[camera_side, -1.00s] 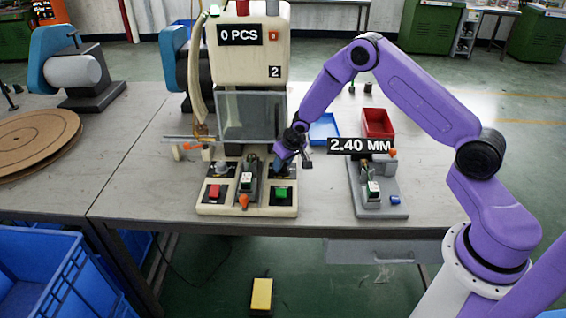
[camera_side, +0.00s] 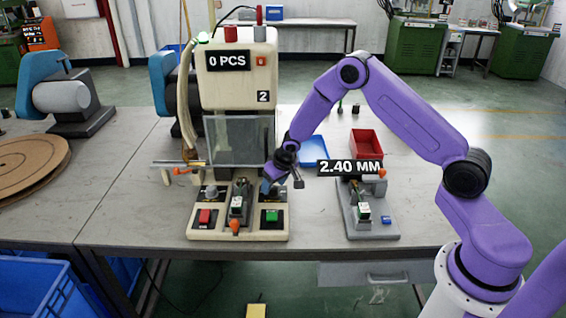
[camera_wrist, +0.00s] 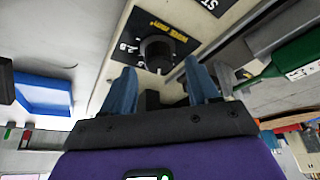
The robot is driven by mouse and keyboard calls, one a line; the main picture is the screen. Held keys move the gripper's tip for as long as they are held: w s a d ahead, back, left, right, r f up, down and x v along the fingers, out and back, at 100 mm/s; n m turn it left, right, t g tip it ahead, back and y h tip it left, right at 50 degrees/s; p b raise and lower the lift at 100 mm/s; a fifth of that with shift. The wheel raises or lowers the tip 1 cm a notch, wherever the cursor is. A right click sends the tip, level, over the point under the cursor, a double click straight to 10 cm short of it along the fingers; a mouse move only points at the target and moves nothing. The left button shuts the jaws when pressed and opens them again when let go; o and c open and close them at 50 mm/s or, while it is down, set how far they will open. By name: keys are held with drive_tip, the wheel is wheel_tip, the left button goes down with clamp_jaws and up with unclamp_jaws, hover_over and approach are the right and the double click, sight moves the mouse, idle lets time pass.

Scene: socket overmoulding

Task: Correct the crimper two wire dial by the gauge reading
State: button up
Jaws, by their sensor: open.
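The crimper (camera_side: 237,80) is a cream machine with a "0 PCS" display and a "2" plate. Its front base carries a red button, a green button and knobs. In the wrist view a round black dial (camera_wrist: 156,52) sits on a black label with yellow lettering. My gripper (camera_wrist: 163,90) is open, with its two blue fingers apart and the dial showing beyond the gap between them. In the side view my gripper (camera_side: 274,180) is over the base's right side and partly covers the dial there. The gauge (camera_side: 368,213) is grey, and its display (camera_side: 350,168) reads 2.40 MM.
An orange-tipped handle (camera_side: 235,227) stands at the middle of the crimper base. The table is clear between the crimper base and the gauge.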

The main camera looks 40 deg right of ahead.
drive_tip(key=v, duration=1.6)
drive_tip(key=shift+w, duration=0.1)
drive_tip(key=s+a+r+n+g+y, duration=0.1)
drive_tip(key=s+a+r+n, duration=0.15)
drive_tip(key=s+a, duration=0.4)
drive_tip(key=s+a+r+n+g, duration=0.1)
drive_tip(key=s+a+r+n, duration=0.2)
drive_tip(key=s, duration=0.7)
drive_tip(key=s+d+r+n+g, duration=0.1)
drive_tip(key=s+n, duration=0.6)
drive_tip(key=s, duration=1.2)
drive_tip(key=shift+s+d+r+g, duration=0.2)
drive_tip(key=shift+s+d+g, duration=0.15)
drive_tip(key=shift+g, duration=0.35)
